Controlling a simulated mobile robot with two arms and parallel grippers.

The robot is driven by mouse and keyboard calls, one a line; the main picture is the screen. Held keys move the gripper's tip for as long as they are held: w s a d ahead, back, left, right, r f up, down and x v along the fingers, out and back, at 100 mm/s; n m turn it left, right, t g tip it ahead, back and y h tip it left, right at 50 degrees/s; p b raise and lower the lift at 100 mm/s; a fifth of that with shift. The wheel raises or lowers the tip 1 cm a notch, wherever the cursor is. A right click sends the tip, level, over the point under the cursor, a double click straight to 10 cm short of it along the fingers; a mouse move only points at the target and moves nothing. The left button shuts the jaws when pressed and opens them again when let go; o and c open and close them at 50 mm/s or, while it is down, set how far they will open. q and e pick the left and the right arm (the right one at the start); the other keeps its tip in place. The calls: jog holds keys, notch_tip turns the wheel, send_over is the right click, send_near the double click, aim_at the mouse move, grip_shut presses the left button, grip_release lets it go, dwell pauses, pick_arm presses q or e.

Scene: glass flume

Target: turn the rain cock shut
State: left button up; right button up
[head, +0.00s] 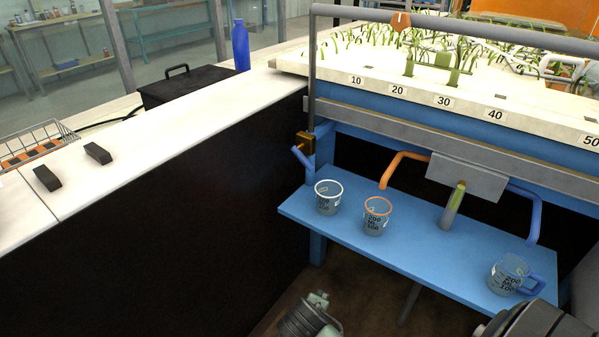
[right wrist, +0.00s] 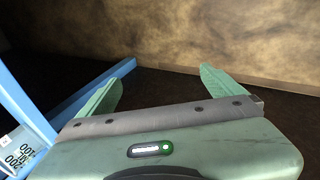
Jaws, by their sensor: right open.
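The rain cock (head: 305,143) is a small brass body at the foot of the grey upright pipe, at the flume's near left corner. Its blue lever (head: 301,157) slants down to the right, at an angle to the pipe. No gripper touches it. My left gripper (head: 318,300) shows only in part at the bottom of the head view, below the blue shelf and well under the cock; its jaws are unclear. My right gripper (right wrist: 167,66) is open and empty in the right wrist view, over dark floor. In the head view only part of my right arm shows, lower right.
The blue shelf (head: 290,208) holds a white-rimmed beaker (head: 327,198), an orange-rimmed beaker (head: 376,216) and a blue-handled jug (head: 508,275). Orange (head: 400,156) and blue (head: 525,193) bent tubes hang above it. A white-topped bench (head: 190,118) stands left.

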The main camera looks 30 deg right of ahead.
jog(key=w+d+r+n+h, duration=0.2)
jog(key=w+d, duration=0.1)
jog(key=w, duration=0.4)
jog(key=n+t+h, duration=0.3)
jog(key=n+h, duration=0.4)
jog(key=h, duration=0.3)
send_near(304, 156)
jog(key=w+d+f, duration=0.1)
jog(key=w, duration=0.1)
jog(key=x, duration=0.2)
jog(key=b+x, duration=0.1)
jog(key=x, duration=0.4)
jog(key=shift+s+d+f+b, duration=0.1)
jog(key=shift+d+f+b, duration=0.15)
jog(key=shift+d+b, duration=0.15)
pick_arm(q)
notch_tip(304, 156, down, 14)
jog(key=s, duration=0.1)
jog(key=shift+s, duration=0.35)
jog(key=shift+f+g, duration=0.1)
jog(key=shift+g, duration=0.2)
pick_arm(e)
jog(key=c, duration=2.1)
